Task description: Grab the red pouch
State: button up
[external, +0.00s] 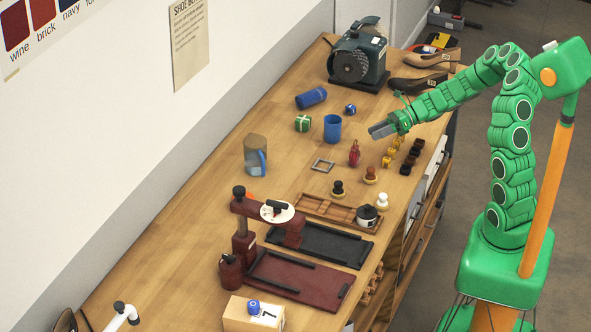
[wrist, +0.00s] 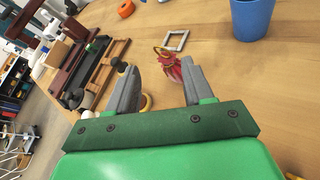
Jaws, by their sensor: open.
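The red pouch (external: 354,154) stands on the wooden bench, below and left of my gripper in the external view. In the wrist view the red pouch (wrist: 181,70) shows beyond the fingertips, close to the right finger and partly hidden by it. A yellowish tie or top shows on it there. My gripper (external: 377,131) is above the bench with its fingers pointing left. In the wrist view my gripper (wrist: 160,72) has its two grey fingers apart, with nothing held between them.
A blue cup (external: 332,128) stands behind the pouch and a small metal frame (external: 322,166) lies left of it. Yellow pieces (external: 389,155) and dark pieces sit to the right. Bare bench lies left of the frame.

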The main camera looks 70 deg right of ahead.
aim_at(351, 149)
jog(key=shift+x, duration=3.9)
jog(key=shift+f, duration=0.1)
jog(key=shift+c, duration=0.3)
grip_shut()
